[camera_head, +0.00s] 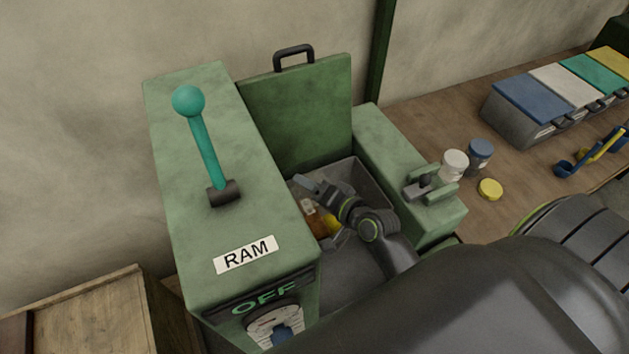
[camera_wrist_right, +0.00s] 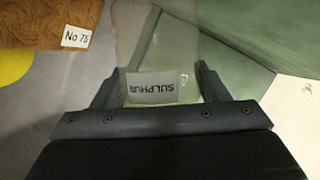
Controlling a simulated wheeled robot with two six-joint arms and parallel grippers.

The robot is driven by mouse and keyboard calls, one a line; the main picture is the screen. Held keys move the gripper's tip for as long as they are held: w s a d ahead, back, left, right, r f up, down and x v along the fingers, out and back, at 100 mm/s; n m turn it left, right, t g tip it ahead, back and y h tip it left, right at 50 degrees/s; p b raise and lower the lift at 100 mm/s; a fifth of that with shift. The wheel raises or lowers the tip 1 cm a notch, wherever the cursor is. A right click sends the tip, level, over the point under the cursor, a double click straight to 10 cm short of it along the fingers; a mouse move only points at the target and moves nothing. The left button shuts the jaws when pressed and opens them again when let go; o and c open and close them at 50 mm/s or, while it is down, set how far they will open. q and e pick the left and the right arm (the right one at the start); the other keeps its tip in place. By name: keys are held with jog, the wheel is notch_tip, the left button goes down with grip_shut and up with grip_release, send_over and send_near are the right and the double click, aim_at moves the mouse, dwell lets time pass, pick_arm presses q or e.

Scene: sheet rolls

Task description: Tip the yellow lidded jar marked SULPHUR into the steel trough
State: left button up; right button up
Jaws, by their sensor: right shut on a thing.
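My right gripper (camera_head: 319,212) is low inside the steel trough (camera_head: 375,187), between the green machine walls. In the right wrist view, my right gripper (camera_wrist_right: 157,88) is shut on a clear, pale jar (camera_wrist_right: 190,84) whose SULPHUR label reads upside down. The jar looks tipped over and I see no yellow inside it. A flat yellow patch (camera_wrist_right: 12,63) lies at the left of the wrist view; yellow (camera_head: 333,224) also shows beside the gripper in the head view. A yellow lid (camera_head: 490,189) lies loose on the bench. My left gripper is out of view.
An orange-brown slab (camera_wrist_right: 50,22) tagged No 75 lies near the jar. The RAM housing (camera_head: 210,190) with its teal lever (camera_head: 203,140) stands left of the trough. White-lidded (camera_head: 454,165) and blue-lidded (camera_head: 480,155) jars, coloured bins (camera_head: 530,97) and scoops (camera_head: 590,155) occupy the bench.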

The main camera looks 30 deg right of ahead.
aim_at(320, 174)
jog(key=shift+a+r+n+g+h+p, duration=0.1)
jog(key=shift+r+n+g+h+p, duration=0.2)
jog(key=shift+r+n+h+p, duration=0.35)
jog(key=r+n+h+p, duration=0.1)
jog(key=p, duration=0.1)
jog(key=n+h+p, duration=0.1)
jog(key=n+p, duration=0.1)
jog(key=shift+d+r+p, duration=0.2)
jog(key=shift+r+p, duration=0.2)
jog(key=shift+d+r+n, duration=0.1)
jog(key=shift+n, duration=0.15)
jog(key=shift+d+n+h, duration=0.15)
jog(key=shift+n+h, duration=0.15)
jog(key=shift+h, duration=0.05)
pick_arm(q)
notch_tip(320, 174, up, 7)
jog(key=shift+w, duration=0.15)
pick_arm(e)
jog(key=shift+d+r+n+h, duration=0.3)
jog(key=shift+r+n+h, duration=0.15)
jog(key=shift+n+h, duration=0.15)
jog(key=shift+d+r+n+h, duration=0.3)
jog(key=shift+r+n+h, duration=0.15)
jog(key=shift+n, duration=0.25)
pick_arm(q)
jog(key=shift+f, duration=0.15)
